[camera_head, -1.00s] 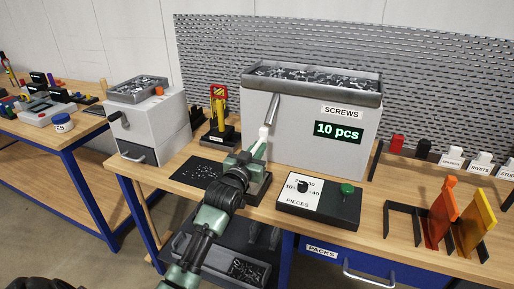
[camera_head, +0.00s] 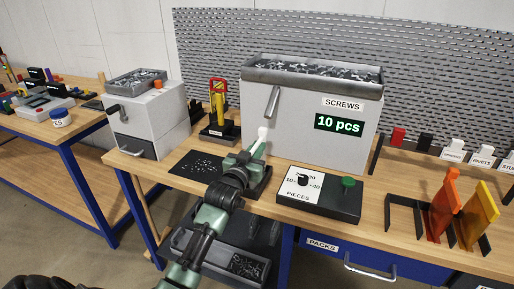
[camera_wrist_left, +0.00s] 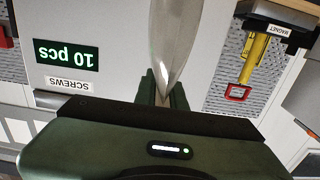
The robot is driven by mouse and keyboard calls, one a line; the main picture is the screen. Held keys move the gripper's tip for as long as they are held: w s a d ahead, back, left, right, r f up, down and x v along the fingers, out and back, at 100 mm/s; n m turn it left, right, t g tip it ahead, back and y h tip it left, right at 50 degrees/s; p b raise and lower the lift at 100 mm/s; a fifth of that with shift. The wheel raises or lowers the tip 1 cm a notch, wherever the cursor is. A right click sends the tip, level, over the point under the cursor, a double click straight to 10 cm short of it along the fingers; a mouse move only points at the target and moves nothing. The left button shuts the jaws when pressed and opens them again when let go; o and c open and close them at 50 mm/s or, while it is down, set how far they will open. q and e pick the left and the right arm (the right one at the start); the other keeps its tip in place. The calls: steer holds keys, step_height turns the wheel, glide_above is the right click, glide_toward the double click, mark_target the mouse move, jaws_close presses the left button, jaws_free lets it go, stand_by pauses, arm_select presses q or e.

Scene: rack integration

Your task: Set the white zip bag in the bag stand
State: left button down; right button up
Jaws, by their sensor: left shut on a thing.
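The white zip bag (camera_head: 264,133) shows as a small pale shape at the tip of my left gripper (camera_head: 256,152), below the chute of the screw dispenser. In the left wrist view the bag (camera_wrist_left: 168,42) is a pale, tapering sheet with its narrow end between the fingers of my left gripper (camera_wrist_left: 163,90), which is shut on it. A dark stand (camera_head: 262,184) sits on the bench under and behind the gripper, partly hidden by it; I cannot tell whether the bag touches it. My right gripper is not in view.
The grey screw dispenser (camera_head: 305,130) reads "10 pcs". A control box (camera_head: 320,196) with a green button stands in front. An empty-looking black frame (camera_head: 404,205) is beside orange (camera_head: 444,207) and yellow (camera_head: 479,215) upright pieces. A yellow-and-red tool (camera_head: 218,105) stands left.

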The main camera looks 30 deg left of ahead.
arm_select(q)
steer(key=shift+f, duration=0.3)
steer(key=shift+f, duration=0.3)
steer(key=c, duration=1.4)
jaws_free()
steer(key=s+d+b, duration=0.1)
steer(key=s, duration=0.6)
steer(key=shift+s+d+b, duration=0.15)
steer(key=shift+s+b, duration=0.2)
steer(key=shift+s, duration=0.1)
